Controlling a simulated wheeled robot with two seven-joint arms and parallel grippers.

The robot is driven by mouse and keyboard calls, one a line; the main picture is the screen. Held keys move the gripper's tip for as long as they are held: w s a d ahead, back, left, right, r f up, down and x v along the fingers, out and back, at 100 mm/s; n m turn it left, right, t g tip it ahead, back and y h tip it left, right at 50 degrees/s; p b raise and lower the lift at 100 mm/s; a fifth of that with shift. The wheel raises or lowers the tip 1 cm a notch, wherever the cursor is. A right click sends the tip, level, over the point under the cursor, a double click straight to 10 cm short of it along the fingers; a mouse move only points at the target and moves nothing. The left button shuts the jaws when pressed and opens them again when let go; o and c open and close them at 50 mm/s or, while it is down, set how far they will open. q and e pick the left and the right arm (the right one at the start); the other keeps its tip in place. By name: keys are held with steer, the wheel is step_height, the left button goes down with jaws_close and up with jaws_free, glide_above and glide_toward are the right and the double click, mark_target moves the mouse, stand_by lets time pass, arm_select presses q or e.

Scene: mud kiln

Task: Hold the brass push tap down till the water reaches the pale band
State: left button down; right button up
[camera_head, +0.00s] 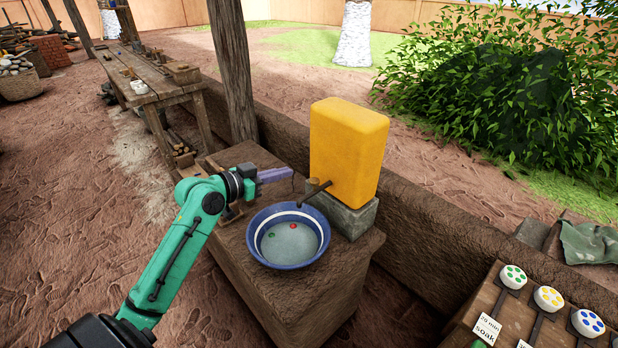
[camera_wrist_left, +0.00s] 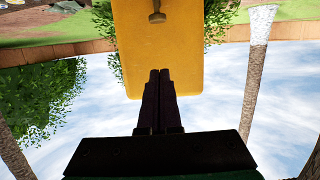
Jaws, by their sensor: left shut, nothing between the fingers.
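The yellow water container (camera_head: 347,150) stands on a grey block, with the brass push tap (camera_head: 314,186) low on its front, its spout over the basin. The blue basin (camera_head: 261,256) has a pale band (camera_head: 258,250) inside its wall. Greyish water (camera_head: 290,245) lies inside the band's ring, with a small red and a small green thing in it. My left gripper (camera_head: 291,173) is shut and empty, just left of the tap and a little above it, apart from it. In the left wrist view its fingers (camera_wrist_left: 160,72) point at the container (camera_wrist_left: 150,60), and the tap (camera_wrist_left: 157,16) shows at the top.
The basin and the grey block (camera_head: 352,219) share a brown mud plinth (camera_head: 325,285). A low mud wall (camera_head: 430,225) runs behind it, and a wooden post (camera_head: 232,75) rises behind my gripper. Coloured round buttons (camera_head: 549,298) sit on a wooden stand at lower right.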

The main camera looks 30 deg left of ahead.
arm_select(q)
steer(key=p, duration=0.2)
glide_above(311, 183)
steer(key=s, duration=0.1)
steer(key=f, duration=0.5)
steer(key=shift+w+a+f, duration=0.1)
steer(key=shift+a+f, duration=0.1)
steer(key=shift+f, duration=0.4)
arm_select(e)
steer(key=shift+w+a+r, duration=0.1)
steer(key=shift+w+r, duration=0.15)
steer(key=shift+r, duration=0.25)
steer(key=shift+w+r, duration=0.25)
steer(key=shift+r, duration=0.25)
arm_select(q)
step_height(311, 183, down, 2)
steer(key=b, duration=0.3)
steer(key=shift+f, duration=0.1)
arm_select(e)
step_height(311, 183, down, 2)
steer(key=shift+f, duration=0.15)
stand_by(1.4)
